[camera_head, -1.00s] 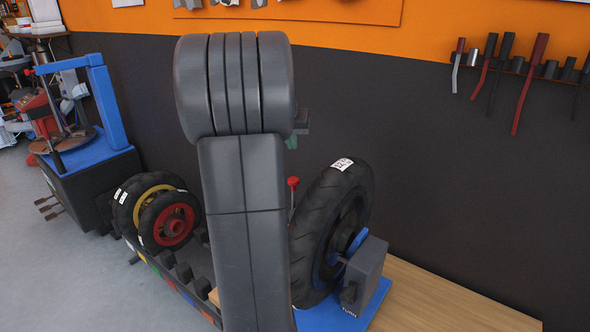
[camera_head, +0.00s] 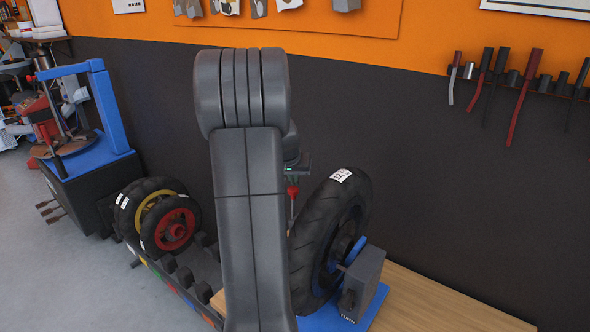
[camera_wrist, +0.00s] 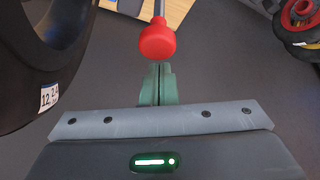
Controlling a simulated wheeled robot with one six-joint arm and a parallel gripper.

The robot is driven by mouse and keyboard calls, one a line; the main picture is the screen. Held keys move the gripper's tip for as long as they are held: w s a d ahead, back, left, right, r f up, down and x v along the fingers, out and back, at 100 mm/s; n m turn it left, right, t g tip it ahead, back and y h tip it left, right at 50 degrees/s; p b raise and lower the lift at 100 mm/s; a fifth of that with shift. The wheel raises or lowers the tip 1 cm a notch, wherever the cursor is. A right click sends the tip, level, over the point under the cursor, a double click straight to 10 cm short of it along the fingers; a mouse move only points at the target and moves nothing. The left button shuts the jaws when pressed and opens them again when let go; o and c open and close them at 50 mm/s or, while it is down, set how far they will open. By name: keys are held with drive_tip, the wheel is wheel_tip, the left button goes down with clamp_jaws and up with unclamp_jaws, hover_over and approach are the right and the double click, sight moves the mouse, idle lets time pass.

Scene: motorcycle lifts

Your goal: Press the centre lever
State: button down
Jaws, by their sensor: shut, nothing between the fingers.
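A lever with a red knob (camera_head: 292,190) stands upright beside a large black tyre (camera_head: 331,235). In the wrist view the red knob (camera_wrist: 157,40) is close in front of my fingertips, on a thin metal rod. My gripper (camera_wrist: 157,72) has green fingers, shut with nothing between them. In the head view my gripper (camera_head: 298,168) is just above the knob, partly hidden by my arm. Whether the fingers touch the knob cannot be told. The lower part of the rod is hidden behind my arm in the head view. No other red-knobbed lever shows.
The tyre is mounted on a grey unit (camera_head: 362,282) on a blue base, right of the lever. Smaller wheels (camera_head: 168,226) stand in a rack on the left. A blue tyre machine (camera_head: 90,155) with several pedals stands further left. Tools (camera_head: 519,85) hang on the wall.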

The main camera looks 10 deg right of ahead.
drive_tip(key=shift+s+a, duration=0.1)
drive_tip(key=shift+s, duration=0.1)
drive_tip(key=shift+a+f+b, duration=0.1)
drive_tip(key=shift+f+b, duration=0.1)
drive_tip(key=shift+b, duration=0.2)
drive_tip(key=shift+s+f+b, duration=0.1)
drive_tip(key=shift+b, duration=0.35)
drive_tip(key=shift+s+a+b, duration=0.15)
drive_tip(key=shift+b, duration=0.6)
drive_tip(key=shift+s+a+t+h+b, duration=0.2)
drive_tip(key=shift+a+t+h+b, duration=0.1)
drive_tip(key=shift+b, duration=0.5)
drive_tip(key=b, duration=0.2)
drive_tip(key=s+a+b, duration=0.1)
drive_tip(key=b, duration=0.2)
drive_tip(key=shift+f+t+h, duration=0.25)
drive_tip(key=shift+t+h, duration=0.05)
drive_tip(key=shift+t, duration=0.1)
drive_tip(key=s+a+f+t+h+b, duration=0.4)
drive_tip(key=s+a+b, duration=0.3)
drive_tip(key=b, duration=2.6)
drive_tip(key=shift+s+a+f+n+t, duration=0.2)
drive_tip(key=shift+f+n+t, duration=0.2)
drive_tip(key=shift+t, duration=0.1)
